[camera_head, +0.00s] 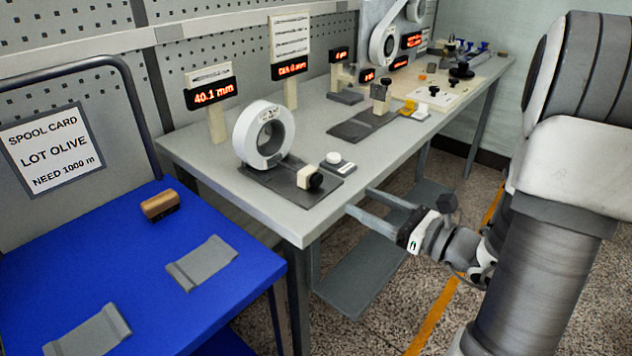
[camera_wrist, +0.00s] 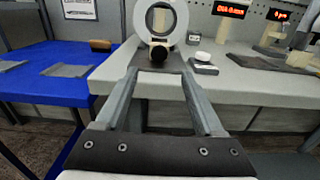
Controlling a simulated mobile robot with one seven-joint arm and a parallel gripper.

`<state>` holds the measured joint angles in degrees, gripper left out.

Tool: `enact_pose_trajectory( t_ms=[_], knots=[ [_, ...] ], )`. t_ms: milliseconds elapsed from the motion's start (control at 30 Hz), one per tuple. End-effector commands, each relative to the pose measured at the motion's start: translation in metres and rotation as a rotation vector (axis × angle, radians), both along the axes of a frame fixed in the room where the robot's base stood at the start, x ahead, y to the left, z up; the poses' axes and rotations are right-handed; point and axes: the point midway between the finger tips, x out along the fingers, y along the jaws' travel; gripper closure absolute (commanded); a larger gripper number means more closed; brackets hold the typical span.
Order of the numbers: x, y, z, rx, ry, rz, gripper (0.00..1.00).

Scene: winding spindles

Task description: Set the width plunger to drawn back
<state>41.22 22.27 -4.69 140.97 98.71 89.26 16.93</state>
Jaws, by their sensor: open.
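A black round knob (camera_head: 314,181) on a cream block (camera_head: 304,176) looks like the width plunger. It sits at the front of a dark base plate (camera_head: 262,178), before a white ring-shaped gauge (camera_head: 264,134). A display (camera_head: 212,95) behind it reads 40.1 mm. My gripper (camera_head: 360,200) is open and empty, off the table's front edge, with its fingers toward the knob. In the wrist view the knob (camera_wrist: 158,55) lies just beyond and between the fingertips (camera_wrist: 158,72), apparently not touched. How far the plunger stands out is not clear.
A white button on a small block (camera_head: 338,160) stands close right of the knob. The grey table (camera_head: 210,180) carries more stations and displays toward the back right. A blue table (camera_head: 140,260) at left holds a brown spool (camera_head: 160,204) and grey cradles (camera_head: 202,262).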

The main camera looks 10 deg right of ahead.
Motion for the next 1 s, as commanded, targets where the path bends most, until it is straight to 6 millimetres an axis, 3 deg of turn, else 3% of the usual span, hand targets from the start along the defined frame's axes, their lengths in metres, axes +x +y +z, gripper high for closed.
enact_pose_trajectory(
  t_ms=[500, 700, 1000],
  knots=[
    [0.086, 0.064, -0.002, -0.002, -0.001, 0.004, 0.3],
    [0.101, 0.074, -0.001, -0.001, -0.001, 0.003, 0.3],
    [0.103, 0.076, 0.0, -0.001, 0.001, 0.002, 0.3]
  ],
)
